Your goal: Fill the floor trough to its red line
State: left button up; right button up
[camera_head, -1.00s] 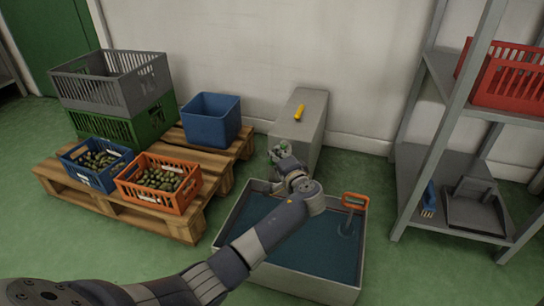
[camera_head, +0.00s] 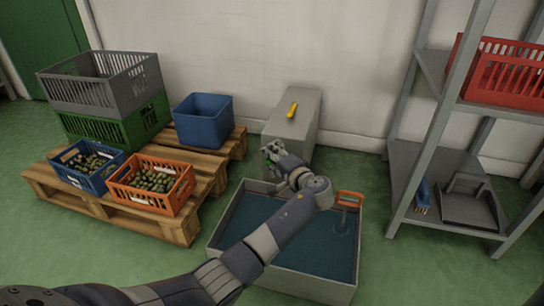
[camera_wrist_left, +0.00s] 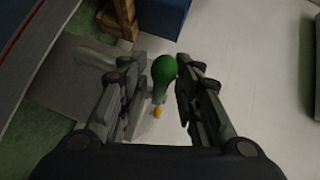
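The floor trough (camera_head: 232,270) is a pale rectangular basin with dark blue-green water covering its bottom. My left gripper (camera_head: 270,153) is beyond the trough's far edge, in front of a long grey box (camera_head: 303,132). In the left wrist view the fingers of my left gripper (camera_wrist_left: 168,85) stand on either side of a round green knob (camera_wrist_left: 163,69) with a narrower stem. I cannot tell whether the fingers touch the knob. My right gripper is out of view.
A yellow object (camera_head: 292,110) lies on the grey box. A grey shelf rack (camera_head: 420,165) with a dustpan stands right. Green floor is clear between.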

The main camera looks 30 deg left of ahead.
pick_arm(q)
jog(key=v, duration=0.8)
dwell(0.4)
dwell(0.4)
